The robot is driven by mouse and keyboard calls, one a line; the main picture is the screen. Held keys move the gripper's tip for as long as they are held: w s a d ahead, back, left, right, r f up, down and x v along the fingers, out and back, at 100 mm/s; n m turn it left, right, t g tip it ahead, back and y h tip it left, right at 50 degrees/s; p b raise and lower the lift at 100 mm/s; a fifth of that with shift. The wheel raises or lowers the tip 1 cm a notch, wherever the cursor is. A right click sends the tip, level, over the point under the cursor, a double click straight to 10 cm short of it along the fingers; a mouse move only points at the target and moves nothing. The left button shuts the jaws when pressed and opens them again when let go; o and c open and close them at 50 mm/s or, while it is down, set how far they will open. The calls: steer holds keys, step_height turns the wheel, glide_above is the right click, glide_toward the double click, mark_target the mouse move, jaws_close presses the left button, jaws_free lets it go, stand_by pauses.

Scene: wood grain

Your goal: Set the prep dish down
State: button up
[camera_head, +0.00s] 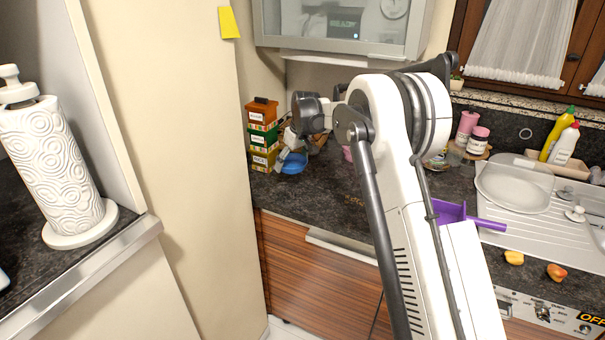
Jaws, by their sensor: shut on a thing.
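The prep dish looks to be the small round blue dish (294,163) at the back left of the dark counter (335,205). My gripper (284,155) is small and partly hidden behind my wrist, at the dish's left edge. It is shut on the dish. The dish is at or just above the counter surface; I cannot tell whether its base touches.
Stacked labelled boxes (263,135) stand just left of the dish. A purple pan (452,212) sits partly behind my arm. The sink (515,187), bottles (563,142) and two food pieces (556,272) are to the right. The counter front is clear.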

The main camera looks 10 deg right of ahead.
glide_above(302, 179)
steer(key=s, duration=0.1)
steer(key=f, duration=0.3)
steer(key=shift+d+f, duration=0.1)
steer(key=shift+d, duration=0.1)
steer(key=shift+f+p, duration=0.35)
steer(key=shift+f, duration=1.6)
steer(key=shift+f, duration=0.1)
steer(key=shift+f, duration=0.15)
steer(key=o, duration=1.2)
steer(key=shift+o, duration=0.2)
